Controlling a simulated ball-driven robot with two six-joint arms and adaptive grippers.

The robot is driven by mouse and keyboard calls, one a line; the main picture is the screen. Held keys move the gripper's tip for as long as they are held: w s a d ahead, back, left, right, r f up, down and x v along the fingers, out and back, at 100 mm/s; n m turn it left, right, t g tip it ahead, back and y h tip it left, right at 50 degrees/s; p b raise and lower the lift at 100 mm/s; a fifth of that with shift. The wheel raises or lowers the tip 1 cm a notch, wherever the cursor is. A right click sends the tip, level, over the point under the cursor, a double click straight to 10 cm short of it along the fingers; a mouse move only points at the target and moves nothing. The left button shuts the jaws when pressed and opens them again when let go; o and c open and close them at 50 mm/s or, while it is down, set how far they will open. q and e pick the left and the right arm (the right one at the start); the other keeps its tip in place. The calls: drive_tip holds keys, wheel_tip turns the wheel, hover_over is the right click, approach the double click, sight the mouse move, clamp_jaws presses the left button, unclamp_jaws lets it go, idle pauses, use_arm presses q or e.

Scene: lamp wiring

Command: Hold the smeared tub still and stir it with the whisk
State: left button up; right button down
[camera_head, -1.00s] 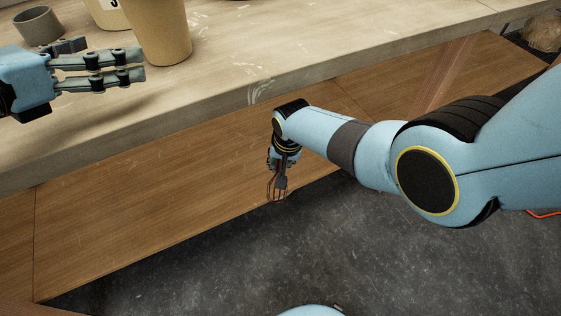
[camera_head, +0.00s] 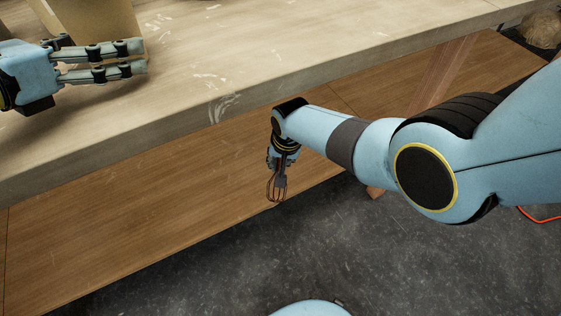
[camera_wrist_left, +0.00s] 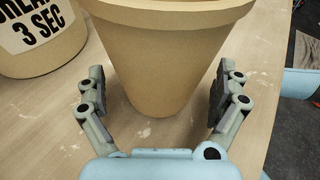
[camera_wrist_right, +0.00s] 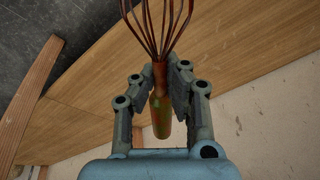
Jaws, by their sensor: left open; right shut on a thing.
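A tan tub (camera_head: 105,18) stands upright on the bench at the top left of the head view, its top cut off. It also fills the upper middle of the left wrist view (camera_wrist_left: 165,65); I see no smear on its visible side. My left gripper (camera_head: 140,57) is open on the near side of this tub. In the left wrist view its fingers (camera_wrist_left: 155,88) are spread to either side of the tub's lower part, apart from it. My right gripper (camera_wrist_right: 158,85) is shut on the whisk (camera_wrist_right: 160,105), by its handle. The whisk's wire loops (camera_head: 277,188) hang down beyond the bench's front edge.
A second tan tub (camera_wrist_left: 50,62) with a printed label stands left of the first in the left wrist view. The bench top (camera_head: 300,35) is clear to the right. A wooden lower shelf (camera_head: 150,215) runs under it, above a dark floor (camera_head: 400,265).

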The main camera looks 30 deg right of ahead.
use_arm(q)
drive_tip(key=shift+w+d+f, duration=0.2)
drive_tip(key=shift+w+d, duration=0.05)
drive_tip(key=c, duration=1.1)
drive_tip(key=shift+c, duration=0.9)
drive_tip(key=o, duration=1.3)
drive_tip(key=shift+s+a, duration=0.1)
